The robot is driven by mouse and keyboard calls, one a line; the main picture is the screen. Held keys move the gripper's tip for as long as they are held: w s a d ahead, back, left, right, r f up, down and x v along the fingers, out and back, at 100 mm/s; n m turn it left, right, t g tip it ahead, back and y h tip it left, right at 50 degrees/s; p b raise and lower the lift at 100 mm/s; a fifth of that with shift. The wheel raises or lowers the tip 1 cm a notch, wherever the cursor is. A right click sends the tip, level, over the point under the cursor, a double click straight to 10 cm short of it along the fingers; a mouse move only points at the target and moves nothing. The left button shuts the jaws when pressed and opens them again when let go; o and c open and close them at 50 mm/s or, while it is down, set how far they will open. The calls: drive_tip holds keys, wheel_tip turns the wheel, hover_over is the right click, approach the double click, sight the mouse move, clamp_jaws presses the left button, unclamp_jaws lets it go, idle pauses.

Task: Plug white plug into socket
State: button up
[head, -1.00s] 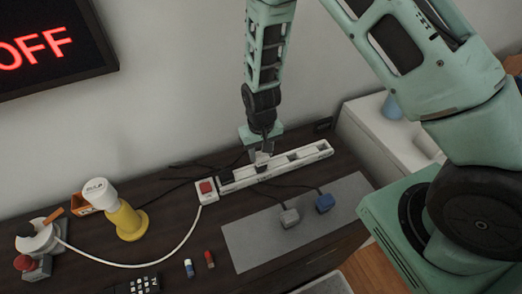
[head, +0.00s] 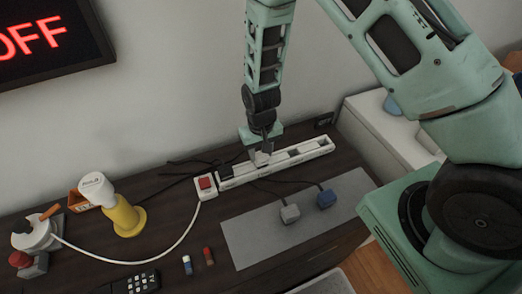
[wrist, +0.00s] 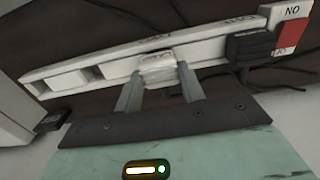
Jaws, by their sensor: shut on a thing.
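A long white power strip (head: 315,148) lies on the dark table by the wall, with a red switch (head: 205,183) at its left end. The strip crosses the top of the wrist view (wrist: 120,62). My gripper (wrist: 158,90) is shut on the white plug (wrist: 157,67) and points down at the middle of the strip in the head view (head: 261,158). The plug is over a middle socket, touching or very close to the strip. I cannot tell how deep it sits, as its underside is hidden.
A black plug (wrist: 250,46) sits in the strip near the switch. Open sockets lie on the strip's other side. A grey plug (head: 290,213) and a blue plug (head: 326,198) rest on a grey mat (head: 250,245).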

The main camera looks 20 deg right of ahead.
sight(261, 154)
drive_tip(key=shift+f+b, duration=0.35)
drive_tip(key=shift+f, duration=0.25)
drive_tip(key=o, duration=1.1)
drive_tip(key=shift+r, duration=0.1)
drive_tip(key=shift+c, duration=0.2)
wheel_tip(261, 154, up, 17)
drive_tip(key=b, duration=0.1)
drive_tip(key=shift+r, duration=0.2)
drive_tip(key=s+a+r+n, duration=0.3)
drive_tip(key=s+r+n, duration=0.1)
drive_tip(key=s, duration=0.7)
drive_tip(key=s+a+r+n, duration=0.3)
drive_tip(key=s+r, duration=0.1)
drive_tip(key=s, duration=0.8)
drive_tip(key=shift+a+r+n+y, duration=0.15)
drive_tip(key=shift+r+n+y, duration=0.15)
drive_tip(key=shift+r+n, duration=0.1)
